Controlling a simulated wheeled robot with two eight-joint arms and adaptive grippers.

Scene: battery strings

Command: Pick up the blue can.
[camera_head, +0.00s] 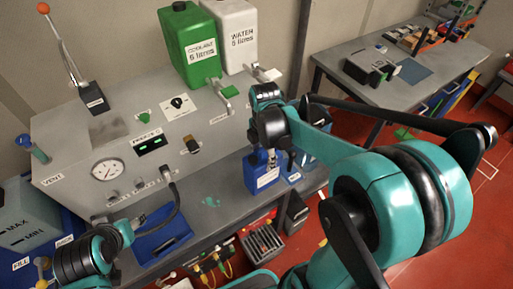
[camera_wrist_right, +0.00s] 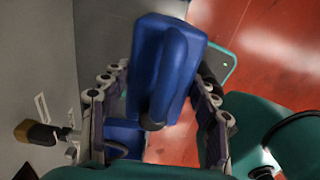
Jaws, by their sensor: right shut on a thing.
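The blue can (camera_head: 262,172) with a white label is at the front edge of the grey bench, below the coolant can. My right gripper (camera_head: 280,155) comes down over it and is partly hidden by its own arm. In the right wrist view the blue can (camera_wrist_right: 168,62) stands between the two fingers of my right gripper (camera_wrist_right: 155,110), which is shut on it. I cannot tell whether the can's base touches the bench. My left arm is at the lower left; the state of its gripper (camera_head: 122,235) is unclear.
A grey panel with a gauge (camera_head: 108,171) stands behind. A green coolant can (camera_head: 190,50) and a white water can (camera_head: 234,35) are on top. A blue tray (camera_head: 162,235) lies on the bench at left. A second table (camera_head: 345,95) is at back right.

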